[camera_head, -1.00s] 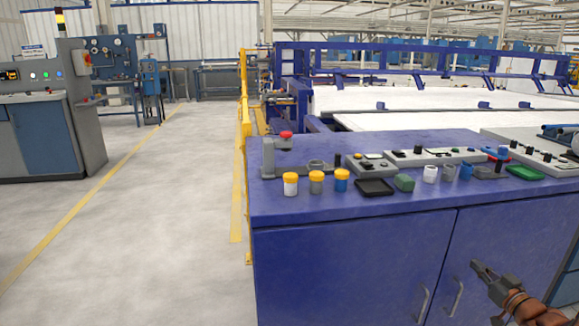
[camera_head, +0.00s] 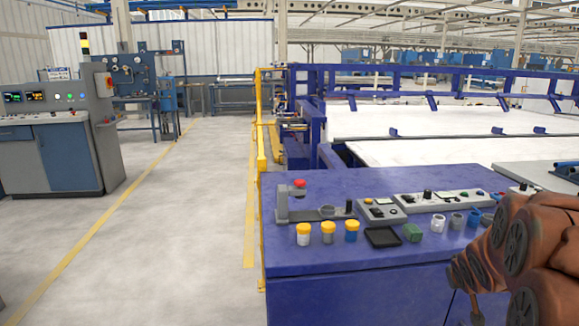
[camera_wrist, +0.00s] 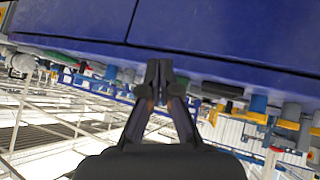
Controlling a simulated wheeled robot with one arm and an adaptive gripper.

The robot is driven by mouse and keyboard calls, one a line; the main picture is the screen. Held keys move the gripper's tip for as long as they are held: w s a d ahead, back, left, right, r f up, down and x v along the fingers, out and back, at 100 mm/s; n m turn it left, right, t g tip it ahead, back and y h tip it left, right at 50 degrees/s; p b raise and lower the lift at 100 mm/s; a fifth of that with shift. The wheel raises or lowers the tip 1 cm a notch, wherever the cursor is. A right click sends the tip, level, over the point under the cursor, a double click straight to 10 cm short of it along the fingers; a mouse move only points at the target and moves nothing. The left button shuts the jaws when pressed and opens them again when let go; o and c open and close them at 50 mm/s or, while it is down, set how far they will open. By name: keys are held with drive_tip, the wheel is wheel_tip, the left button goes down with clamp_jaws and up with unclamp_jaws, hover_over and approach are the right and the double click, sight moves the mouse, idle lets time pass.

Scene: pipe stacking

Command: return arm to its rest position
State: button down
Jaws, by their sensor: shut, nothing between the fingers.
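My arm, with orange-brown links, shows at the lower right of the head view in front of the blue cabinet (camera_head: 350,275). My gripper (camera_wrist: 159,75) shows in the wrist view with its dark fingers shut and nothing between them. It is apart from the cabinet, whose blue front fills the top of that picture. The fingers cannot be seen in the head view. On the cabinet top stand three yellow-capped cylinders, a white-bodied one (camera_head: 303,235), a grey one (camera_head: 328,233) and a blue one (camera_head: 352,231). A white pipe piece (camera_head: 438,223) stands further right.
A black tray (camera_head: 382,237) and a green block (camera_head: 413,233) lie near the front edge. Control boxes (camera_head: 382,210) stand behind them. My arm hides part of the cabinet's right side. A yellow rail (camera_head: 260,140) stands at the left; the floor beyond is open.

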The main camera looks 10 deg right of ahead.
drive_tip(key=s+a+r+n+g+y+p, duration=0.1)
drive_tip(key=s+a+r+g+p, duration=0.3)
drive_tip(key=s+a, duration=1.1)
drive_tip(key=s+a+r+g+y+p, duration=0.3)
drive_tip(key=s+a+r+g+p, duration=0.2)
drive_tip(key=s+a, duration=1.1)
wheel_tip(320, 180, up, 5)
drive_tip(key=s+p, duration=0.2)
drive_tip(key=p, duration=0.1)
drive_tip(key=shift+s+n+g+y, duration=0.2)
drive_tip(key=shift+n+g+y, duration=0.1)
drive_tip(key=shift+n+y, duration=0.1)
drive_tip(key=shift+d+f, duration=0.1)
drive_tip(key=shift+d, duration=0.05)
